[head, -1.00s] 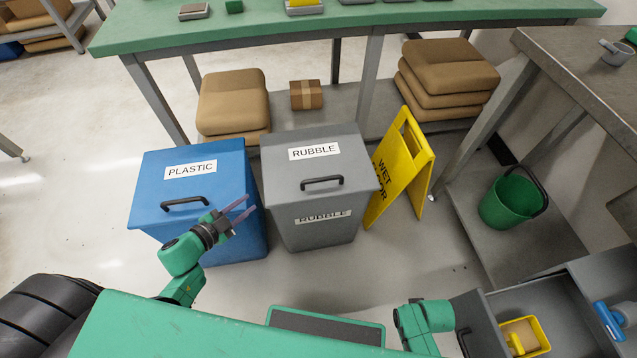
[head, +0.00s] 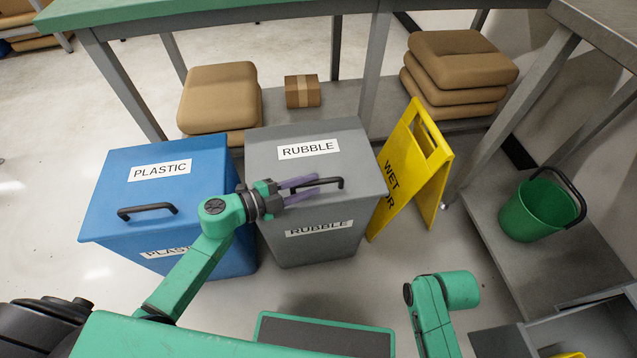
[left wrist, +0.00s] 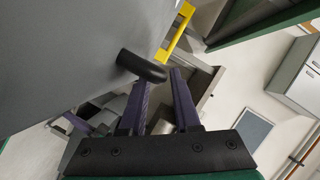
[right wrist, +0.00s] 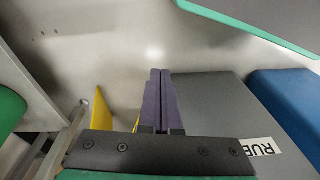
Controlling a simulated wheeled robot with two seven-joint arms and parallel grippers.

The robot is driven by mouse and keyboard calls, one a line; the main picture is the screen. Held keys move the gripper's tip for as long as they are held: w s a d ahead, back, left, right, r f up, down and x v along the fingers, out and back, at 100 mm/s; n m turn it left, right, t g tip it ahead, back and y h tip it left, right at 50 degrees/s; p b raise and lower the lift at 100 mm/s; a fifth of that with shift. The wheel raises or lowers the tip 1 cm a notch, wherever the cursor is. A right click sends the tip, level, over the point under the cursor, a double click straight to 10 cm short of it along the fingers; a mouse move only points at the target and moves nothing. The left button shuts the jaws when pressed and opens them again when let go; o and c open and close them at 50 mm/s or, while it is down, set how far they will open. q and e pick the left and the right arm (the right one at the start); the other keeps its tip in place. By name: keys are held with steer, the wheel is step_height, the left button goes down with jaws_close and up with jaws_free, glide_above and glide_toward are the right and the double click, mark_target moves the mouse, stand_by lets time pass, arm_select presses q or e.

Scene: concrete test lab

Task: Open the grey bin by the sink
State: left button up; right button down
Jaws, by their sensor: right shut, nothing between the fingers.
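The grey bin (head: 350,215) labelled RUBBLE stands with its lid closed, and its black bar handle (head: 335,182) is on the lid's near side. My left gripper (head: 308,186) is at the handle's left part, fingers apart. In the left wrist view the handle end (left wrist: 142,66) shows at the tips of the open left gripper (left wrist: 160,78); I cannot tell whether they touch. My right gripper (right wrist: 160,75) is shut and empty in the right wrist view, with the grey lid (right wrist: 210,100) beyond it. Its fingers are hidden in the head view.
A blue PLASTIC bin (head: 105,200) stands close at the left of the grey one. A yellow wet-floor sign (head: 405,165) stands close at its right. A green bucket (head: 530,212) sits on a low shelf further right. A green-topped bench (head: 130,12) stands behind.

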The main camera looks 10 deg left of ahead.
arm_select(q)
steer(key=x, duration=0.3)
steer(key=shift+d, duration=0.1)
jaws_close()
steer(key=shift+f, duration=0.1)
stand_by(1.2)
